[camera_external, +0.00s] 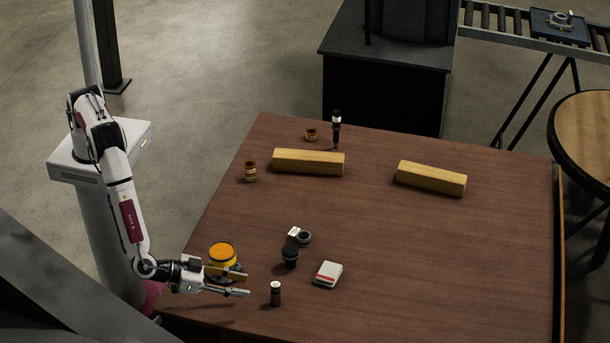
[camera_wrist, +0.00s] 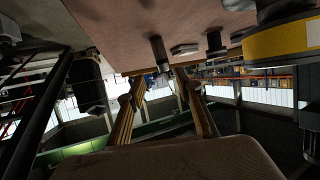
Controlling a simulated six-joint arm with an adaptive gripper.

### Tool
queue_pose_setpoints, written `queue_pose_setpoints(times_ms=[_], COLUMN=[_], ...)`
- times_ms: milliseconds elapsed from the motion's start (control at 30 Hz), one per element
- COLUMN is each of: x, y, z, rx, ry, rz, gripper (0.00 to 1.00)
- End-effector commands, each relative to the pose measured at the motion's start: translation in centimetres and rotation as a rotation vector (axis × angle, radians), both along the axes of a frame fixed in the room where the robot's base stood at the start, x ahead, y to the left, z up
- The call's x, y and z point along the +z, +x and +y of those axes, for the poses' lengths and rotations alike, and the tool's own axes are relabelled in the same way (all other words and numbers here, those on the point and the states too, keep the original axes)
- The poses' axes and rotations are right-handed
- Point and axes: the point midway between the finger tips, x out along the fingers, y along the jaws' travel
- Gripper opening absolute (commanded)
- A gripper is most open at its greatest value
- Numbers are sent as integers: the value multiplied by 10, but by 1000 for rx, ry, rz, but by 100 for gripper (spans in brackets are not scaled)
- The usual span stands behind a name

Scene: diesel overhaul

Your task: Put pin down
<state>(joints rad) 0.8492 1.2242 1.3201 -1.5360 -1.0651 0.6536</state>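The pin appears to be a small dark cylinder with a pale top (camera_external: 275,293), standing upright near the table's front edge. My gripper (camera_external: 248,284) is low over the table's front left, just left of the cylinder, its fingers apart and pointing right towards it. Nothing shows between the fingers in the external view. The wrist view is upside down. There the two fingers (camera_wrist: 160,82) are spread, and a dark cylinder (camera_wrist: 158,50), probably the same one, stands on the table beyond the fingertips, apart from them.
A yellow-orange tin (camera_external: 222,252) stands close behind my gripper. Two wooden blocks (camera_external: 308,162) (camera_external: 431,178) lie farther back. The table's right side (camera_external: 480,270) is clear.

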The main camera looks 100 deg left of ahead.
Motion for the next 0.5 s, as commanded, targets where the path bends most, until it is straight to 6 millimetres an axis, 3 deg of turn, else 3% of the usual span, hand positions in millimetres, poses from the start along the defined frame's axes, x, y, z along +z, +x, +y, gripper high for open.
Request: queue_pose_setpoints(times_ms=[500], x=[4], y=[-9], z=[-3], rx=[0], ry=[0], rz=[-1], gripper=[35])
